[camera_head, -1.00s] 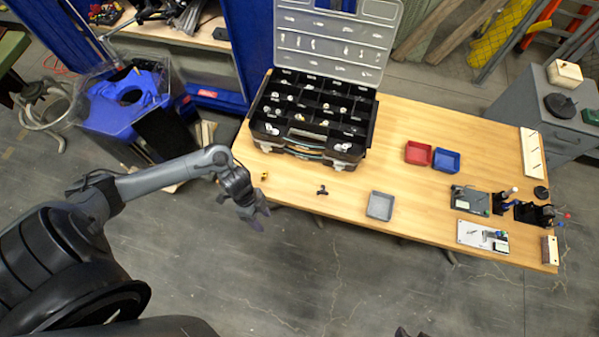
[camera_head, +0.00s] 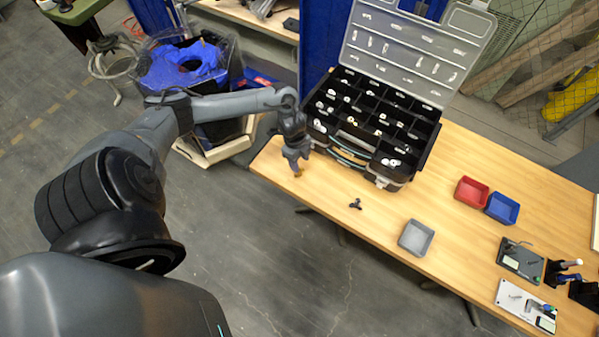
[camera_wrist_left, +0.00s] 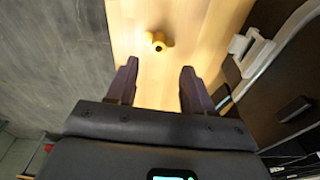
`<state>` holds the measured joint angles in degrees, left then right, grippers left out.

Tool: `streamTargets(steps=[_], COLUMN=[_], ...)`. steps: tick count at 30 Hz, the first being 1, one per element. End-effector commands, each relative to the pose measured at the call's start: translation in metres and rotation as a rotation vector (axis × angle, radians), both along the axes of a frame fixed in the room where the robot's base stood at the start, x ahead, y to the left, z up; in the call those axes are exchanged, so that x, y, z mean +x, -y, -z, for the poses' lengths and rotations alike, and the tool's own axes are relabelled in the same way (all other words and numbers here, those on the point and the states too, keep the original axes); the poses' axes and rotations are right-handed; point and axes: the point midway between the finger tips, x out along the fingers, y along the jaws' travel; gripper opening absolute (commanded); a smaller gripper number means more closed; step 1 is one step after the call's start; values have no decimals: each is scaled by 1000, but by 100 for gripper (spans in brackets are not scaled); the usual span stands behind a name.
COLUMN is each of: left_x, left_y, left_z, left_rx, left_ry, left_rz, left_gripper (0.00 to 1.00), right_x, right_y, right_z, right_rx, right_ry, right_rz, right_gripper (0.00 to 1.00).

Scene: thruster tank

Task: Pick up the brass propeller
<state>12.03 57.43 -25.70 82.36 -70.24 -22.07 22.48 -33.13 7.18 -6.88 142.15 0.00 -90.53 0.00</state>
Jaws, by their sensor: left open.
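The brass propeller (camera_wrist_left: 157,41) is a small yellow piece on the wooden table, ahead of my fingertips in the left wrist view. In the head view only a bit of it (camera_head: 298,174) shows at the fingertips, near the table's left end. My left gripper (camera_head: 295,163) points down over it; its two fingers (camera_wrist_left: 157,76) are apart with nothing between them. The propeller lies beyond the tips, roughly centred between them. I cannot tell its exact shape. My right gripper is out of view.
The open black organizer case (camera_head: 365,135) stands close right of my left gripper. A dark propeller-like part (camera_head: 355,204) and a grey tray (camera_head: 416,238) lie farther right. Red (camera_head: 471,192) and blue (camera_head: 502,208) trays stand beyond. The table between the dark part and grey tray is clear.

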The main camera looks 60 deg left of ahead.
Motion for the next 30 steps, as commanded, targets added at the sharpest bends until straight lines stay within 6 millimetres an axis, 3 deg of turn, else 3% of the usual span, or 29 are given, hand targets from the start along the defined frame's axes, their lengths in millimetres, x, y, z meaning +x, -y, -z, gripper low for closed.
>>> streamTargets(steps=[12, 23, 30], left_x=[-3, -3, -3], left_y=[0, 1, 1], left_z=[46, 52, 52], left_rx=[-1, 0, 0], left_ry=[0, 0, 0], left_rz=[-2, 0, 0], left_gripper=[52, 52, 15], right_x=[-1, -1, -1], right_y=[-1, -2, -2], right_z=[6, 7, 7], right_rx=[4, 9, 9], right_ry=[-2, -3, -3], right_rz=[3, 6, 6], right_gripper=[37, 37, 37])
